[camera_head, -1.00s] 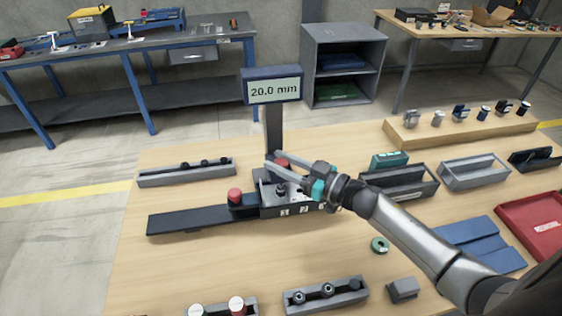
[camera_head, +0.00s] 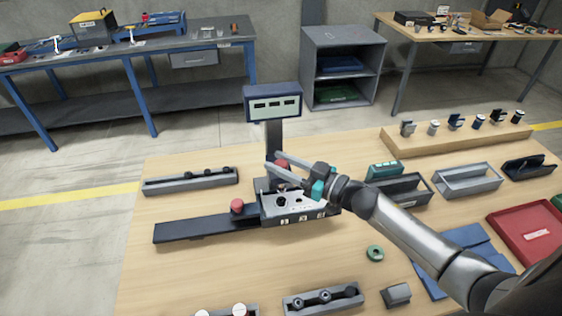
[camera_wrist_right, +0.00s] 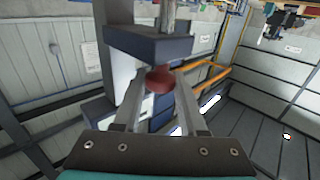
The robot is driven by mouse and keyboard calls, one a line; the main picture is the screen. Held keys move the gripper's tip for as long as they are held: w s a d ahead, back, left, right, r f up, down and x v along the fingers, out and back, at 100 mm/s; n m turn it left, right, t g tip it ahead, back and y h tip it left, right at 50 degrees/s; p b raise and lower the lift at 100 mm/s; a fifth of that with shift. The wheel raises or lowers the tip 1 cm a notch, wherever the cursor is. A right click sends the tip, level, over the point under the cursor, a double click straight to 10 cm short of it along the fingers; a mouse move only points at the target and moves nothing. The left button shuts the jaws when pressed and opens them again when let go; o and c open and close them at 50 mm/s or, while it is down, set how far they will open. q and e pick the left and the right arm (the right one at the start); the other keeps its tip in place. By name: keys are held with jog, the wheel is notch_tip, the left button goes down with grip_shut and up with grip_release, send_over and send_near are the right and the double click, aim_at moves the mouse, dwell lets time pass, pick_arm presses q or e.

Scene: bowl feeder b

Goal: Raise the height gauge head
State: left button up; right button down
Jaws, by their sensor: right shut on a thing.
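The height gauge stands near the middle of the wooden table, with a dark post (camera_head: 273,133) and a display (camera_head: 272,103) on top showing dashes. Its head carries a red knob (camera_head: 281,163), partly hidden by my fingers in the head view. My right gripper (camera_head: 271,161) reaches in from the right and is shut on this knob. In the right wrist view the red knob (camera_wrist_right: 160,79) sits between my two fingertips, just under a dark block (camera_wrist_right: 150,45). The grey base block (camera_head: 297,206) is below my fingers. My left gripper is not in view.
A dark slide bar (camera_head: 200,229) with another red knob (camera_head: 237,206) extends left of the base. A grey rack (camera_head: 190,182) lies behind it, and another rack (camera_head: 323,300) in front. Trays and a red bin (camera_head: 535,230) fill the right side.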

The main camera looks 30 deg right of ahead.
jog(key=shift+w+r, duration=0.1)
jog(key=shift+r, duration=0.35)
jog(key=c, duration=0.9)
grip_release()
jog(key=o, duration=0.4)
jog(key=shift+f, duration=0.2)
jog(key=shift+o, duration=0.2)
jog(key=shift+s+d+f, duration=0.1)
jog(key=shift+s+d, duration=0.15)
jog(key=shift+s, duration=0.3)
jog(key=v, duration=1.4)
jog(key=shift+d+b, duration=0.15)
jog(key=shift+b, duration=0.2)
jog(key=shift+s, duration=0.1)
